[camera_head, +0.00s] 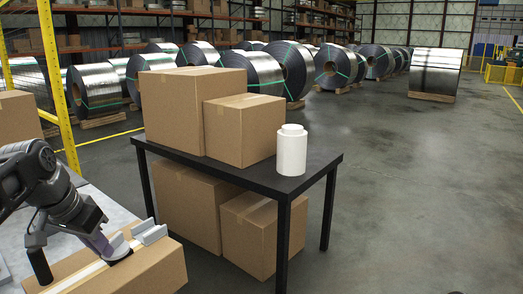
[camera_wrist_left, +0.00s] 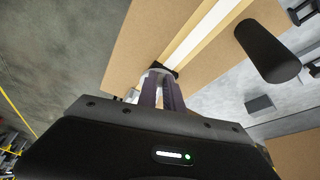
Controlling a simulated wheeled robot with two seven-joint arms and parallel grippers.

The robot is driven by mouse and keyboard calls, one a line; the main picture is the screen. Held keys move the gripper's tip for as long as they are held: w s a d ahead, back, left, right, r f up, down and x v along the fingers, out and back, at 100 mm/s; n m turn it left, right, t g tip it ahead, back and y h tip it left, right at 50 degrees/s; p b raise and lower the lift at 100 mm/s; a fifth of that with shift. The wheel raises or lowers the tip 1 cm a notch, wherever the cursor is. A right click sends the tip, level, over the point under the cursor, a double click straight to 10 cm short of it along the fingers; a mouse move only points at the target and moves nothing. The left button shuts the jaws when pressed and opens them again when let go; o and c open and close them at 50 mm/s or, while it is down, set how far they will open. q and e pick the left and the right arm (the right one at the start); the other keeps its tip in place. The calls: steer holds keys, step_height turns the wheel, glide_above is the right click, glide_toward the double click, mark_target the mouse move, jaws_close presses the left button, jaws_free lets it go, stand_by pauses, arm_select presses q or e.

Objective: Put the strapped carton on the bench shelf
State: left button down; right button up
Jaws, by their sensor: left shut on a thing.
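The strapped carton (camera_head: 145,272) is a brown box with a pale strap along its top, at the lower left of the head view. It also fills the upper middle of the left wrist view (camera_wrist_left: 140,35). My left gripper (camera_head: 120,250) reaches down from the left and is shut on the carton at its strap. In the wrist view the fingertips (camera_wrist_left: 162,80) meet at the strap; the exact grip is partly hidden. The dark bench (camera_head: 312,172) stands to the right of the carton. My right gripper is not in view.
Two cartons (camera_head: 245,130) and a white jar (camera_head: 291,152) stand on the bench top. Two more cartons (camera_head: 250,235) sit beneath it; what supports them is unclear. A yellow post (camera_head: 57,90) rises at the left. Steel coils (camera_head: 260,72) stand behind. The floor at right is clear.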

mark_target(152, 272)
arm_select(q)
steer(key=shift+n+y, duration=0.3)
steer(key=shift+n, duration=0.5)
steer(key=w+d+f, duration=0.1)
steer(key=d+f, duration=0.1)
steer(key=f, duration=0.1)
steer(key=w+d+f, duration=0.2)
steer(key=d+f, duration=0.1)
steer(key=f, duration=0.1)
steer(key=w+d+f, duration=0.2)
steer(key=f, duration=0.2)
steer(key=shift+w+d+f, duration=0.15)
steer(key=shift+w+d, duration=0.05)
steer(key=shift+d, duration=0.1)
steer(key=w+d+f, duration=0.1)
steer(key=d+f, duration=0.6)
steer(key=d, duration=0.1)
steer(key=shift+d+f+n, duration=0.25)
steer(key=shift+f+n, duration=0.05)
steer(key=shift+f, duration=0.05)
steer(key=shift+w, duration=0.1)
steer(key=s+f, duration=0.4)
steer(key=f, duration=0.1)
stand_by(0.6)
